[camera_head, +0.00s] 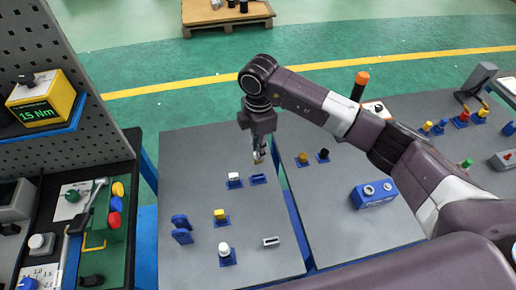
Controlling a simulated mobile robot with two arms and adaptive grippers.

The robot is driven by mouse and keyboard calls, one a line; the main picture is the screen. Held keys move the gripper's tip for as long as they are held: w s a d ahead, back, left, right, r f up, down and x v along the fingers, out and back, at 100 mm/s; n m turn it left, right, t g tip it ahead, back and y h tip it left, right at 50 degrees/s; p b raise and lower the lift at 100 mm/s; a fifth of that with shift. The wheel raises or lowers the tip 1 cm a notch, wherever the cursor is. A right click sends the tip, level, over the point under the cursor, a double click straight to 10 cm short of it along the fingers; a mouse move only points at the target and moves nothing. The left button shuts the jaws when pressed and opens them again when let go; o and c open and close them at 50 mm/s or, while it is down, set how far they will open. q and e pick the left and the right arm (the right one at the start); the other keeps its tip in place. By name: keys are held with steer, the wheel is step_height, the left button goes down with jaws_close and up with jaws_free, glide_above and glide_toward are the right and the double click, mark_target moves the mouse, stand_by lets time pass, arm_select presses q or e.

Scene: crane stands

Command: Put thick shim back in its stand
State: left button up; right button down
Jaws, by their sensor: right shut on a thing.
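My right gripper (258,157) points down over the left grey table and is shut on a small tan piece, which looks like the thick shim (258,162). The fingers hide most of the piece. A low blue stand with a dark slot (258,179) lies on the table just below the fingertips. The held piece appears a little above the stand, apart from it. My left gripper is not in view.
A blue box (374,193) stands on the right table.

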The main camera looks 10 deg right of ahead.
mark_target(258, 163)
steer(key=shift+a+f+m, duration=0.1)
steer(key=shift+f+m, duration=0.25)
steer(key=shift+m, duration=0.65)
steer(key=shift+f+b, duration=2)
steer(key=shift+f, duration=0.9)
steer(key=shift+f, duration=0.15)
steer(key=shift+f+b, duration=1.15)
steer(key=shift+f, duration=0.4)
steer(key=c, duration=2.4)
jaws_free()
steer(key=shift+f, duration=0.1)
steer(key=o, duration=0.5)
steer(key=shift+r, duration=0.2)
